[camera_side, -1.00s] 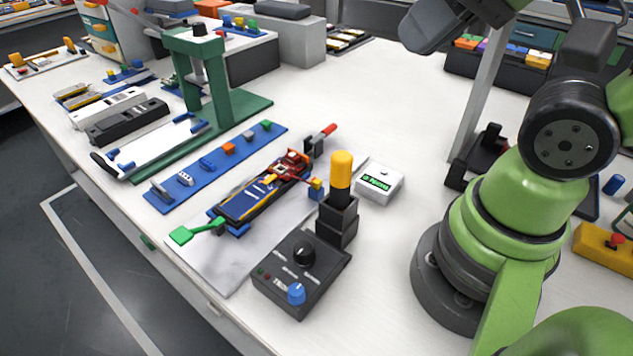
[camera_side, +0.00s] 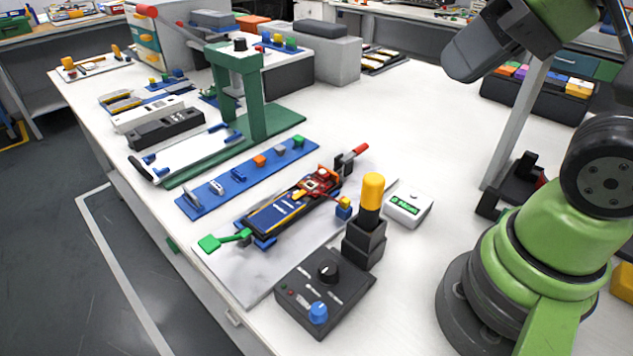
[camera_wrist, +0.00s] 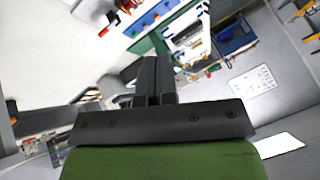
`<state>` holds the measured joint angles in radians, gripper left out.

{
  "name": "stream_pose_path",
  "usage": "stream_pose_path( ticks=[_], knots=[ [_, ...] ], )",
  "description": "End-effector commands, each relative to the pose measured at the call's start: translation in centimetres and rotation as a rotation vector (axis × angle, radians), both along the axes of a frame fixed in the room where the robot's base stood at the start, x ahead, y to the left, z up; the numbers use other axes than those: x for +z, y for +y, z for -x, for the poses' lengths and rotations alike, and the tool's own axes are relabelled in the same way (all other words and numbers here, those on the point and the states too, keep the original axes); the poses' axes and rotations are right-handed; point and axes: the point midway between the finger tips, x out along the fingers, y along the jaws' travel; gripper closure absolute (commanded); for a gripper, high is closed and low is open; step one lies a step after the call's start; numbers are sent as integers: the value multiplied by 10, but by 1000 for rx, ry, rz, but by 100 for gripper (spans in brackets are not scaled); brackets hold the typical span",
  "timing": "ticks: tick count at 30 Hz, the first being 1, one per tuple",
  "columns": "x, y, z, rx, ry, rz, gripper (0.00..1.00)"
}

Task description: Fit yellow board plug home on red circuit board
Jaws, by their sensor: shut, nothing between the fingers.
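The red circuit board (camera_side: 319,182) lies at the far end of the blue pouch cell (camera_side: 275,214) in a dark holder on the bench. A small yellow piece (camera_side: 299,194) sits where cell and board meet. Another yellow plug-like piece (camera_side: 345,201) is on a blue block beside the board; a thin lead seems to run towards it. I cannot tell which is the board plug or how it is seated. My gripper (camera_wrist: 154,62) is shut and empty in the wrist view, away from the board. Part of the red board (camera_wrist: 127,5) seems to show at the top edge there.
A black post with a yellow top (camera_side: 373,190) stands close to the board, behind a control box (camera_side: 325,287). A white meter (camera_side: 408,207) is to the right. A blue strip (camera_side: 240,178) and a green press (camera_side: 250,95) stand left. The bench beyond the meter is clear.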

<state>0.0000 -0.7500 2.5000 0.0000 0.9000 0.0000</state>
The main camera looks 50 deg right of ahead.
Motion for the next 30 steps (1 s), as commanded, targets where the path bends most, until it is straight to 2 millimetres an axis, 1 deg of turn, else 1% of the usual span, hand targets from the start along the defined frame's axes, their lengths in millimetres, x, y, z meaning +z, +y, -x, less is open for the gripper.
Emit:
stream_pose_path(
  ticks=[2,3,5,6,9,11,14,17,20,24,27,30],
  knots=[
    [0,0,0,0,0,0,100],
    [0,0,0,0,0,0,98],
    [0,0,-1,1,2,1,84],
    [0,0,-2,2,8,4,75],
    [-3,-2,-12,12,44,23,55],
    [-7,-3,-22,26,80,43,55],
    [-19,-7,-46,58,161,89,55],
    [-38,-11,-70,101,246,137,55],
    [-62,-14,-93,150,330,179,55],
    [-105,-18,-118,225,443,230,55],
    [-134,-20,-129,273,509,255,55],
    [-157,-21,-135,311,554,273,55]
  ],
)
